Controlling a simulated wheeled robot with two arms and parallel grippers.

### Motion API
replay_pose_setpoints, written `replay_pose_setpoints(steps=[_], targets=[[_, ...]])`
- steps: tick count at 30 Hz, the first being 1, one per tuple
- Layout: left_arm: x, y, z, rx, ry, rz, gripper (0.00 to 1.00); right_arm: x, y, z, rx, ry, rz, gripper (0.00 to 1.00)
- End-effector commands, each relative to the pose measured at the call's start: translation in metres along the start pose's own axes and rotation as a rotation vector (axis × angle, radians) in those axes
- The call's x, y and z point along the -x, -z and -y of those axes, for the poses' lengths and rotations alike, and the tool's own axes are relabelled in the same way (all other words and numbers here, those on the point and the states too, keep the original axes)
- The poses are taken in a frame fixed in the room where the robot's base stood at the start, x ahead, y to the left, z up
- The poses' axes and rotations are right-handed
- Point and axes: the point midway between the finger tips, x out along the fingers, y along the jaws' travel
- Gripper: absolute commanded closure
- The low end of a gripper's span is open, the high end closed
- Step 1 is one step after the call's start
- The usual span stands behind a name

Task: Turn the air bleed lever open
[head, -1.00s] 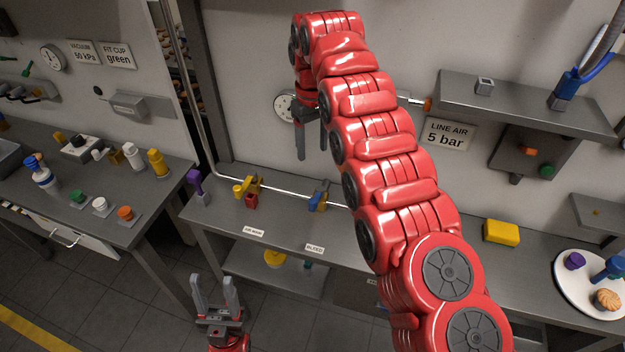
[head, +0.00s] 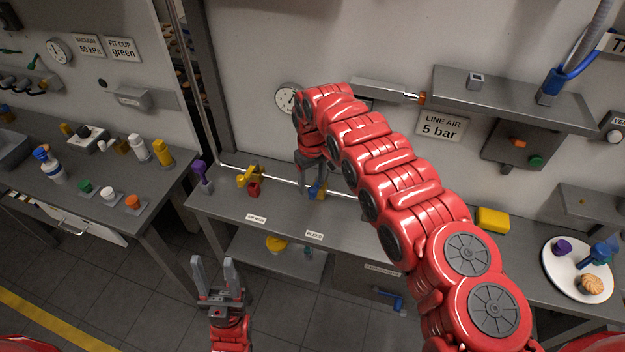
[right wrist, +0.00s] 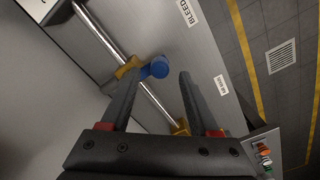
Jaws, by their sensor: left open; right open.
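The air bleed lever (head: 322,186) is blue and sits on the pipe above the BLEED label (head: 314,235); my right gripper partly hides it in the head view. In the right wrist view the blue lever (right wrist: 156,69) shows its round end, with a yellow valve body (right wrist: 128,68) behind it on the pipe. My right gripper (right wrist: 160,77) is open, its fingertips on either side of the lever's end; I cannot tell whether they touch it. My left gripper (head: 213,262) is open and empty, low in front of the bench, away from the lever.
A yellow valve (head: 250,176) with a red part sits left on the same pipe (head: 280,181), above another label (head: 256,219). A purple-topped item (head: 201,176) stands at the bench's left end. A gauge (head: 287,97) is on the wall. A yellow block (head: 492,220) lies right.

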Motion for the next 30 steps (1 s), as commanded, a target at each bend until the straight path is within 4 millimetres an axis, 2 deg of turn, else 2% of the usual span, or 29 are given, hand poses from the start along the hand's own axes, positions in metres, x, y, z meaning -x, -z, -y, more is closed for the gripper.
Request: replay_pose_setpoints(steps=[6, 16, 17, 26, 27, 30], targets=[[-0.006, 0.001, 0.0, 0.0, 0.0, 0.0, 0.5, -0.017, -0.001, 0.0, -0.001, 0.0, 0.003, 0.38], [-0.006, 0.001, 0.0, 0.0, 0.0, 0.0, 0.5, -0.02, -0.001, -0.001, -0.001, -0.002, 0.003, 0.38], [-0.006, 0.001, 0.0, 0.0, 0.0, 0.0, 0.5, -0.02, -0.001, -0.001, -0.001, -0.002, 0.003, 0.42], [-0.006, 0.001, 0.0, 0.0, 0.0, 0.0, 0.5, -0.02, -0.001, -0.001, -0.002, -0.002, 0.003, 0.96], [-0.006, 0.001, 0.0, 0.0, 0.0, 0.0, 0.5, -0.02, -0.001, -0.001, -0.001, -0.002, 0.003, 1.0], [-0.006, 0.001, 0.0, 0.0, 0.0, 0.0, 0.5, -0.02, -0.001, -0.001, -0.001, -0.002, 0.003, 1.0]])
